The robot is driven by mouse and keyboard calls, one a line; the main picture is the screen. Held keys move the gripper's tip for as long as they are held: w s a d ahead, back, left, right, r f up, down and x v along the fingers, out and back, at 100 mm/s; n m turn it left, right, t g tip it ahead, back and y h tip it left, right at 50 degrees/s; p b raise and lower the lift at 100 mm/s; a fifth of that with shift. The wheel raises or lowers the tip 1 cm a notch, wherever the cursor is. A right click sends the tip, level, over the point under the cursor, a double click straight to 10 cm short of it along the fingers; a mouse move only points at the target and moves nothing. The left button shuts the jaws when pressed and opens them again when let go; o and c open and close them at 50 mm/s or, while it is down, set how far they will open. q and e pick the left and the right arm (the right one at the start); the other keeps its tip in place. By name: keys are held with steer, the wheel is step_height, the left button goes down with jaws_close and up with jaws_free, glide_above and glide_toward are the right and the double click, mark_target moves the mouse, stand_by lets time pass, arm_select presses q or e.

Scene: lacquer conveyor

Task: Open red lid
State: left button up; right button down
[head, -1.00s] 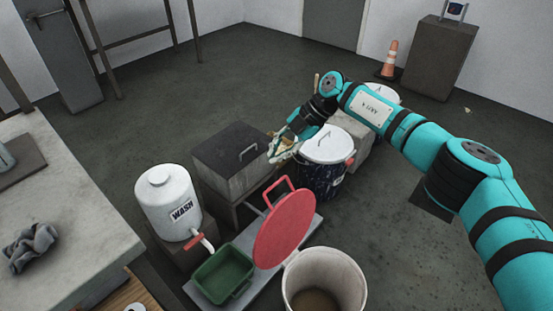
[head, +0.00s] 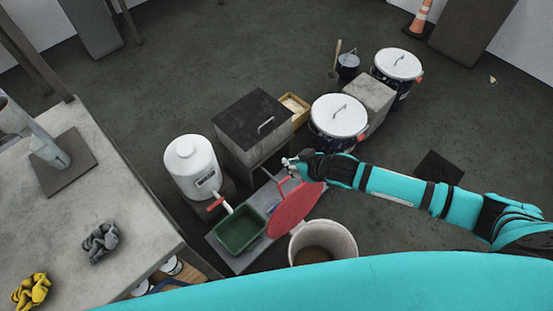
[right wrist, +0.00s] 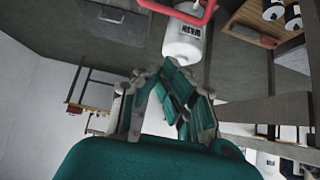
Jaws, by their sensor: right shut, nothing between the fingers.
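The red lid (head: 296,208) stands tilted up on edge at the left side of the open white bucket (head: 346,240), whose inside shows. Its red loop handle (head: 281,187) faces left, toward the green tray. My right gripper (head: 288,163) is just above the handle, shut and empty; I cannot tell from the head view whether it touches. In the right wrist view, the shut fingers (right wrist: 167,98) point toward a red bar (right wrist: 195,14) at the top edge, apart from it. My left gripper is out of view.
A green tray (head: 240,230), a white wash tank (head: 190,165) and a dark-topped box (head: 252,122) stand left of the lid. A white-lidded drum (head: 339,115) is behind my right gripper. Gloves (head: 101,242) lie on the left table. The floor at right is mostly clear.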

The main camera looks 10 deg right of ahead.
mark_target(288, 177)
step_height(288, 177, down, 8)
steer(key=w+a+p, duration=0.1)
steer(key=w, duration=0.1)
steer(key=shift+a+r, duration=0.15)
steer(key=shift+a, duration=0.05)
stand_by(0.4)
steer(key=shift+w, duration=0.15)
steer(key=s+p, duration=0.1)
steer(key=s+d+p, duration=0.1)
steer(key=s+d+r+p, duration=0.1)
steer(key=shift+s, duration=0.4)
steer(key=shift+f, duration=0.1)
steer(key=shift+w, duration=0.1)
